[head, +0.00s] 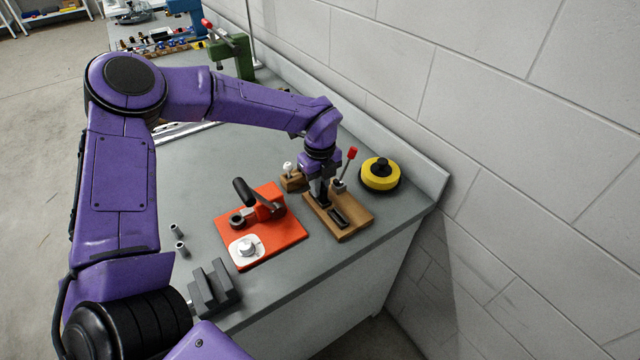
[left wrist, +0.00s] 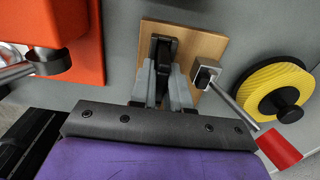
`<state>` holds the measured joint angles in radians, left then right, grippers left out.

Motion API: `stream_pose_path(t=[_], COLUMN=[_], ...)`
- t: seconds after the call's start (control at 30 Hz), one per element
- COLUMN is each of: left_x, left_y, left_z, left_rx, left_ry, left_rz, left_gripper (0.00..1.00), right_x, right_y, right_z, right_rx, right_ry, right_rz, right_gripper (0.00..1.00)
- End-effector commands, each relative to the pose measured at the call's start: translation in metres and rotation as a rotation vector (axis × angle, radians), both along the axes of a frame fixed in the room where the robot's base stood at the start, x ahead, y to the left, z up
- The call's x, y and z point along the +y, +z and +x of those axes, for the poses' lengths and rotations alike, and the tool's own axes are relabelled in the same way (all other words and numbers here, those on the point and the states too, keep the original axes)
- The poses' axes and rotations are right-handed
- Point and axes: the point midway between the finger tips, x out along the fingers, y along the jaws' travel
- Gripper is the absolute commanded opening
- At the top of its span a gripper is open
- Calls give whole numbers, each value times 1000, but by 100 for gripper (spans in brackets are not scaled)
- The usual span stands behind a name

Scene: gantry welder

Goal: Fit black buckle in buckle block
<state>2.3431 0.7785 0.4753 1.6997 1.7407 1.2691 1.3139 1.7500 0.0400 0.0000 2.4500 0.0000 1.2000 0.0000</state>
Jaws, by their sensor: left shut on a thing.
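My left gripper (head: 322,198) points down over a wooden block (head: 357,228) near the bench's right end. In the left wrist view its two grey fingers (left wrist: 161,88) are closed on a black buckle (left wrist: 162,48). The buckle lies over the wooden board (left wrist: 206,45); I cannot tell whether it is seated or just above it. In the head view a dark narrow part (head: 341,217) shows on the board just in front of the fingers. The fingers hide part of the board. My right gripper is not in view.
A lever with a red knob (head: 351,153) rises close to the right of my gripper. A yellow and black disc (head: 380,174) stands right of it. An orange plate (head: 287,240) with a black-handled clamp lies left. A grey stepped block (head: 214,288) sits at the front edge.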

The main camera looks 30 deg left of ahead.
Motion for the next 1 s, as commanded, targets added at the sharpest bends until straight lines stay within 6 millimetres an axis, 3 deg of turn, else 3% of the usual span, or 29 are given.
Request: stream_pose_path(t=[0.2,0.23,0.3,0.67,1.0], left_x=[0,0,0,0,0], left_y=[-6,-5,-4,3,77], left_z=[0,0,0,1,1], left_rx=[0,-1,0,-3,-4], left_ry=[0,0,0,0,1], left_rz=[0,0,0,0,-1], left_gripper=[0,26,46,46,46], right_x=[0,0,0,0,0], right_y=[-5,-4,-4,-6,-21], right_z=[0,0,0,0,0], right_rx=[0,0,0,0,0], right_ry=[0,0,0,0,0], right_rz=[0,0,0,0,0], right_gripper=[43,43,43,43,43])
